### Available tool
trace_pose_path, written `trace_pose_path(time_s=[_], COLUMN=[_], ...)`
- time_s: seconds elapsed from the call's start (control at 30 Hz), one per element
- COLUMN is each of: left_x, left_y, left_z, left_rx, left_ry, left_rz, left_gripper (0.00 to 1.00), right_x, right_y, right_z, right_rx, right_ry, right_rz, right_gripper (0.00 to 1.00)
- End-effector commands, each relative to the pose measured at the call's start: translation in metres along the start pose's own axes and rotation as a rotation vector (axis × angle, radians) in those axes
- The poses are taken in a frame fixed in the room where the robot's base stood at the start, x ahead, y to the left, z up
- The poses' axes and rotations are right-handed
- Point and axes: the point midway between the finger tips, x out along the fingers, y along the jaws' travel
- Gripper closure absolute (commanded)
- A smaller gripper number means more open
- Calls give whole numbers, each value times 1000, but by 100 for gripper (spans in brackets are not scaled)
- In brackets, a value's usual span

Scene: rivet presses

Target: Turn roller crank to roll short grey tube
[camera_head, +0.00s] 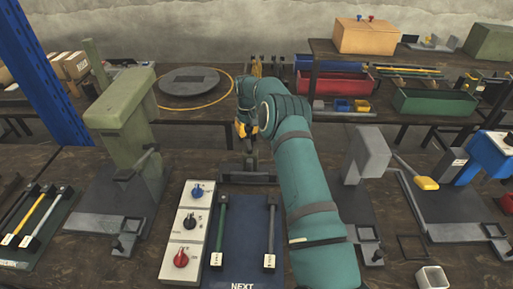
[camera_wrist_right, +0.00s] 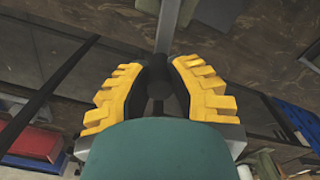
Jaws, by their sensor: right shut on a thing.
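My right gripper (camera_head: 247,128) reaches over the middle of the bench, above a low grey metal device (camera_head: 248,179), which I take for the roller. In the wrist view its yellow fingers (camera_wrist_right: 158,98) are closed around a dark round grip (camera_wrist_right: 155,82), which looks like the crank handle. The fingers and arm hide much of the roller and crank. A grey bar-shaped tube (camera_head: 271,232) lies on the blue mat (camera_head: 245,250) beside a green one (camera_head: 222,230); I cannot tell if a tube is in the roller. My left gripper is not in view.
A green press (camera_head: 125,125) stands left and a grey press (camera_head: 368,155) right of my arm. A control panel with knobs (camera_head: 187,235) is left of the mat. A yellow-tipped lever (camera_head: 425,182) juts out at right. Bins (camera_head: 335,84) stand behind.

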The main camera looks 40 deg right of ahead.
Motion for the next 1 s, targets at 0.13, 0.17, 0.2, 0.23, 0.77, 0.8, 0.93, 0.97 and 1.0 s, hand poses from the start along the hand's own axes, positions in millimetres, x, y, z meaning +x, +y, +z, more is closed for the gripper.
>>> trace_pose_path(time_s=[0.13, 0.17, 0.2, 0.23, 0.77, 0.8, 0.93, 0.97, 1.0], left_x=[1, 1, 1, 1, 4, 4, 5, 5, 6], left_y=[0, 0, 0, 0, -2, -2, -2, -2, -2], left_z=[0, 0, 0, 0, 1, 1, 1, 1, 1], left_rx=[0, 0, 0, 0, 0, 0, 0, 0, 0], left_ry=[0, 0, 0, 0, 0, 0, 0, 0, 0], left_rz=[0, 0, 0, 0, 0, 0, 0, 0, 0], left_gripper=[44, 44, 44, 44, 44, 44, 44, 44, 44], right_x=[0, 0, 0, 0, 0, 0, 0, 0, 0], right_y=[14, 16, 19, 20, 40, 41, 42, 42, 43], right_z=[6, 7, 8, 9, 34, 35, 41, 43, 47], right_rx=[3, 3, 2, 2, 2, 2, 3, 3, 3], right_ry=[0, -1, -1, -1, -1, -1, -2, -2, -2], right_rz=[2, 2, 2, 1, 3, 3, 4, 4, 4], right_gripper=[94, 93, 93, 93, 94, 95, 94, 94, 94])
